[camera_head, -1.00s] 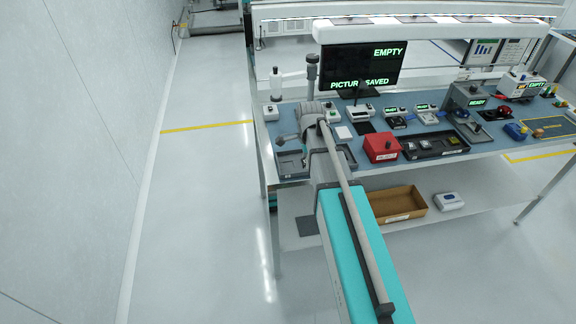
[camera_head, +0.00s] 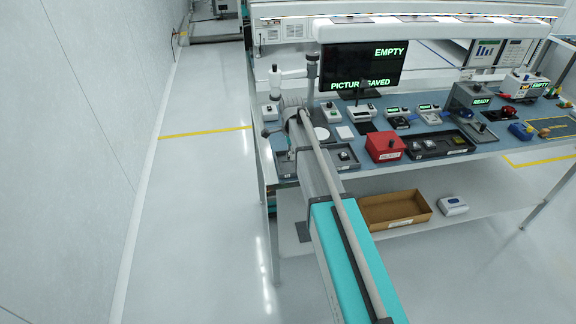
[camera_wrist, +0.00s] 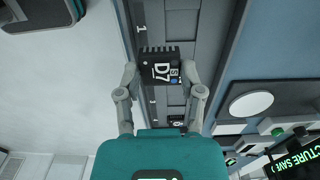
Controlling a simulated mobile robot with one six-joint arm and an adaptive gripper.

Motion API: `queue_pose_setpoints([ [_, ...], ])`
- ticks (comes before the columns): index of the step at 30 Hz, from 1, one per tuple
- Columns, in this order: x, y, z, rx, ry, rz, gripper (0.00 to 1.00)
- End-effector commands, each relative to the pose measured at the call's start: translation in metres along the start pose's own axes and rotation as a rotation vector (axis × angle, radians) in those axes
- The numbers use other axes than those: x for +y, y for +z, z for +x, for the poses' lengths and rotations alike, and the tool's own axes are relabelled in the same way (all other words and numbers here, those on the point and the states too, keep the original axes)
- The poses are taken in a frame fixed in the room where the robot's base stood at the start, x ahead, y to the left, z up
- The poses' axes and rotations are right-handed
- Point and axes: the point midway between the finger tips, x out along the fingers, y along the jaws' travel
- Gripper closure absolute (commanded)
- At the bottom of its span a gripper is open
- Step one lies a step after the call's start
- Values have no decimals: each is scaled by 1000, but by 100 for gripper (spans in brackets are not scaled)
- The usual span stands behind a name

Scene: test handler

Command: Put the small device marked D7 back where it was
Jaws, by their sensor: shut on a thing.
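The small black device marked D7 (camera_wrist: 160,68) is between the fingertips of my gripper (camera_wrist: 160,75) in the wrist view. Its white marking faces the camera and a row of pins shows along its far edge. My gripper is shut on it. Behind it in the wrist view lies a grey tray (camera_wrist: 212,28) with numbered slots; a "1" shows near its edge. Another dark device (camera_wrist: 175,118) sits in that tray, partly hidden by my gripper. In the head view my gripper (camera_head: 291,153) is at the tray (camera_head: 286,170) on the bench's left end; D7 is too small to make out there.
A white disc (camera_head: 322,133) lies behind the tray. A red box (camera_head: 385,147) and a black tray (camera_head: 458,149) with several small devices stand to the right. A monitor (camera_head: 345,70) reads "EMPTY" and "PICTURE SAVED". A cardboard box (camera_head: 395,222) is on the shelf below.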

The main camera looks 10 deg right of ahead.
Motion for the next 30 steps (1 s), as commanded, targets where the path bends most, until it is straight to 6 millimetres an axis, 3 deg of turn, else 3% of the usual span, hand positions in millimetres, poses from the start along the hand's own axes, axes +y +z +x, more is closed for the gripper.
queue_pose_setpoints([
  [1, -6, 1, 10, 0, 0, 0, 99],
  [6, -16, 4, 21, 0, 0, 0, 99],
  [23, -20, 5, 25, 0, 0, 0, 99],
  [30, -30, 8, 39, 0, 0, 0, 99],
])
